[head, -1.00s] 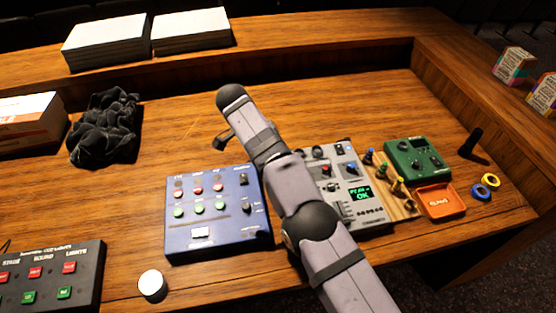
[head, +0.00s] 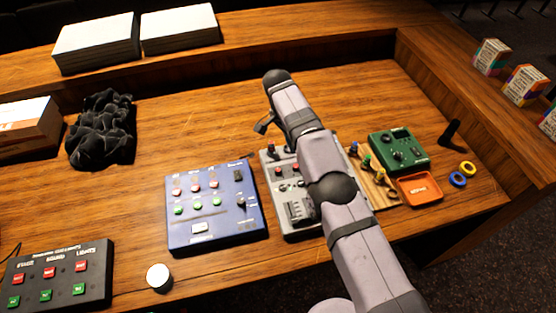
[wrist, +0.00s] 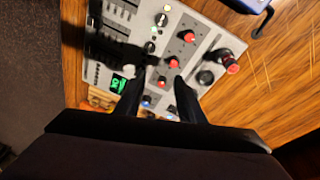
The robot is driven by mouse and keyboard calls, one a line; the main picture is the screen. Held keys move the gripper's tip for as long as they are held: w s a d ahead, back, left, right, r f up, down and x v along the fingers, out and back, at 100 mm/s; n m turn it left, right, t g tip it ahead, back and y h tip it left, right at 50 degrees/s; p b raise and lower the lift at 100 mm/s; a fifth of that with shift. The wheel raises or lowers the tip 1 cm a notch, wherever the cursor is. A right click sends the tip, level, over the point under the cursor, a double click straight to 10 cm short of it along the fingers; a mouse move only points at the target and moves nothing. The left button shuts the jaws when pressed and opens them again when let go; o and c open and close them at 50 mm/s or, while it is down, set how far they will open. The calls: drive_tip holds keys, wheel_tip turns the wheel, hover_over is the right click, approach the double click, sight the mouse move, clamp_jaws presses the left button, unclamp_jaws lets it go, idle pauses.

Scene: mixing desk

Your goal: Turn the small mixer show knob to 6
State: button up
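The small mixer is a grey panel (head: 268,190) with faders, red and black knobs, partly hidden behind my arm in the head view. I cannot read which knob is the show knob. My gripper (wrist: 160,80) has its two dark fingers apart over the panel, with a small red-capped knob (wrist: 162,81) showing between them. I see no finger closed on anything.
A blue panel (head: 212,215) stands close left of the mixer. To the right are a wooden rack with coloured pegs (head: 378,190), a green box (head: 398,150) and an orange tray (head: 420,189).

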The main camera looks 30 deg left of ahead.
drive_tip(key=s+a+n, duration=0.1)
drive_tip(key=n, duration=0.6)
drive_tip(key=a+n+y, duration=0.1)
drive_tip(key=a+n, duration=0.1)
drive_tip(key=n, duration=0.5)
drive_tip(key=s+a+n+g+y, duration=0.1)
drive_tip(key=n, duration=0.7)
drive_tip(key=shift+s+a+f, duration=0.15)
drive_tip(key=shift+s+f, duration=0.15)
drive_tip(key=shift+f, duration=0.1)
drive_tip(key=n, duration=0.4)
drive_tip(key=shift+s+a+n, duration=0.1)
drive_tip(key=shift+a+n, duration=0.15)
drive_tip(key=shift+n, duration=0.05)
drive_tip(key=n, duration=0.3)
drive_tip(key=shift+a+n, duration=0.1)
drive_tip(key=shift+n, duration=0.3)
drive_tip(key=n, duration=0.5)
